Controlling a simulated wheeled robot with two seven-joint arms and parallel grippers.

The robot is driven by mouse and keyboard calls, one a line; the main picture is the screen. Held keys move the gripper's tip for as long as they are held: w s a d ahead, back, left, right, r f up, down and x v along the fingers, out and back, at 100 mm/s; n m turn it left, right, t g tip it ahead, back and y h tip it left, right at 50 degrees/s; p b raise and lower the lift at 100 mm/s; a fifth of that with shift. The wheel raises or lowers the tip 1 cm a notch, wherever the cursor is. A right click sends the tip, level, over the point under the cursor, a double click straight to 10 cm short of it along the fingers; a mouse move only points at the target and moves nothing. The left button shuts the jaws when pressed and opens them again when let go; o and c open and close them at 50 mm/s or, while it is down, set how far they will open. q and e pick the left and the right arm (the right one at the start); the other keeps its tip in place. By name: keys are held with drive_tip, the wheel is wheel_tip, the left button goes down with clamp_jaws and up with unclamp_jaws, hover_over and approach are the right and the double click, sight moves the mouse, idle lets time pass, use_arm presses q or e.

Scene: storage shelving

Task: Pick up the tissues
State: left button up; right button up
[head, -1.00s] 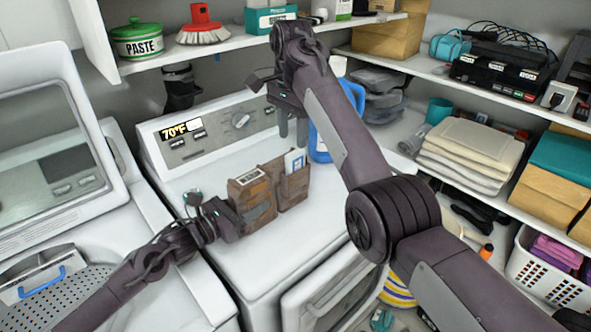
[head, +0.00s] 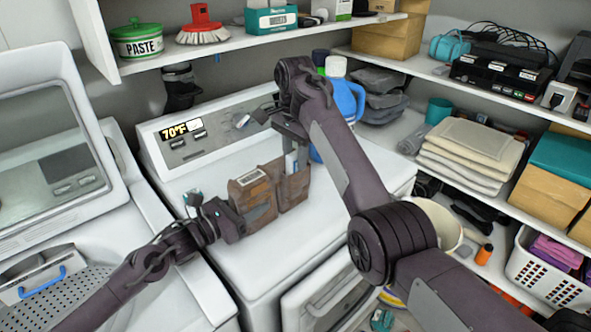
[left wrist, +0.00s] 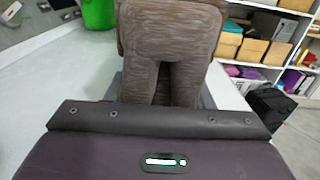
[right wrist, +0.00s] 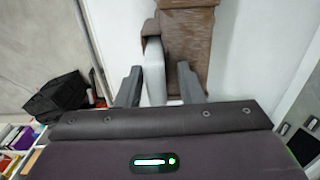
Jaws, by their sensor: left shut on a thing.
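A brown pocketed organizer (head: 293,190) stands on top of the white machine. A white and blue packet, probably the tissues (head: 290,163), sticks up from its right pocket. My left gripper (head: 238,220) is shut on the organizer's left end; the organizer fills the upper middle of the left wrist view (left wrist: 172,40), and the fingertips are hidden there. My right gripper (head: 292,142) is just above the packet. In the right wrist view its fingers (right wrist: 159,88) are apart, one on each side of the pale packet (right wrist: 154,72). I cannot tell whether they touch it.
A blue jug (head: 345,98) stands behind my right gripper. The control panel (head: 205,133) rises behind the organizer. A shelf above holds a green paste tin (head: 137,42) and a red brush (head: 200,28). The machine top in front of the organizer is clear.

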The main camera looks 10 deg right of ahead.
use_arm(q)
drive_tip(key=shift+w+a, duration=0.1)
drive_tip(key=shift+a, duration=0.05)
use_arm(e)
drive_tip(key=shift+s+f, duration=0.15)
drive_tip(key=shift+f, duration=0.3)
drive_tip(key=c, duration=0.5)
use_arm(q)
drive_tip(key=shift+r, duration=0.15)
use_arm(e)
drive_tip(key=shift+s+d, duration=0.1)
drive_tip(key=shift+d, duration=0.05)
clamp_jaws()
drive_tip(key=shift+r, duration=0.1)
drive_tip(key=r, duration=1)
drive_tip(key=shift+w+r, duration=0.15)
drive_tip(key=shift+w, duration=0.05)
use_arm(q)
drive_tip(key=o, duration=1.4)
